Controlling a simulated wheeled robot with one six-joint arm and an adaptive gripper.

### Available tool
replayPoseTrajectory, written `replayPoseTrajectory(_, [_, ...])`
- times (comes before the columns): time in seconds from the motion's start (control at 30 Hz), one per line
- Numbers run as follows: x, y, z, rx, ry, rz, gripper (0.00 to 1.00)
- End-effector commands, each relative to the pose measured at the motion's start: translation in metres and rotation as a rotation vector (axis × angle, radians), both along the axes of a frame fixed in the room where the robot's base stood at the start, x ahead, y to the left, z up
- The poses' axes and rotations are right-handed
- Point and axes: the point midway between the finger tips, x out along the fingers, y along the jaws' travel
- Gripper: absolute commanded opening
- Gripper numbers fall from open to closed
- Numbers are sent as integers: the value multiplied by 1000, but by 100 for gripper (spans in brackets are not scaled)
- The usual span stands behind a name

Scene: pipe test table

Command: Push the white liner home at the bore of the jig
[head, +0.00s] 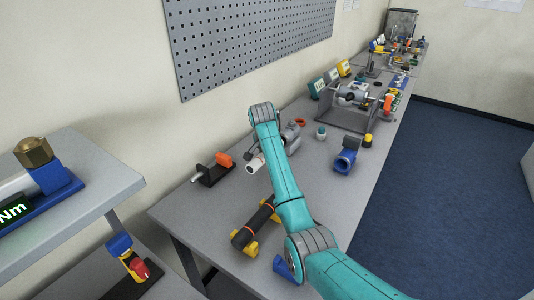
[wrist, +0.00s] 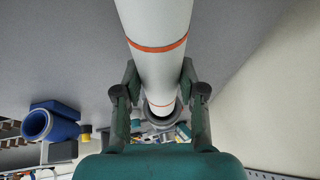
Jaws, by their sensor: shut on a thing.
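The white liner (wrist: 158,20) is a smooth white tube with orange bands. It runs between the two fingers of my gripper (wrist: 160,88), which is shut on it. In the head view, a white end of the liner (head: 255,165) shows left of my arm, above the table, and my gripper (head: 282,138) is partly hidden by the arm. In the wrist view, the liner's far end lines up with a grey ring (wrist: 160,120) that looks like the bore mouth. I cannot tell whether the end is inside it or short of it. The likely jig (head: 350,95) stands farther along the table.
A blue pipe fitting (head: 345,160) stands right of my arm; it also shows in the wrist view (wrist: 48,122). A black holder with an orange part (head: 215,172) is at left. A dark pipe on yellow supports (head: 254,225) lies near. An orange ring (head: 300,122) lies behind.

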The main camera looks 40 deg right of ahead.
Motion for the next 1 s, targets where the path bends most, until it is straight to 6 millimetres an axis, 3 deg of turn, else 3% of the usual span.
replayPoseTrajectory(1.0, [8,-21,0,0,0,-1,0])
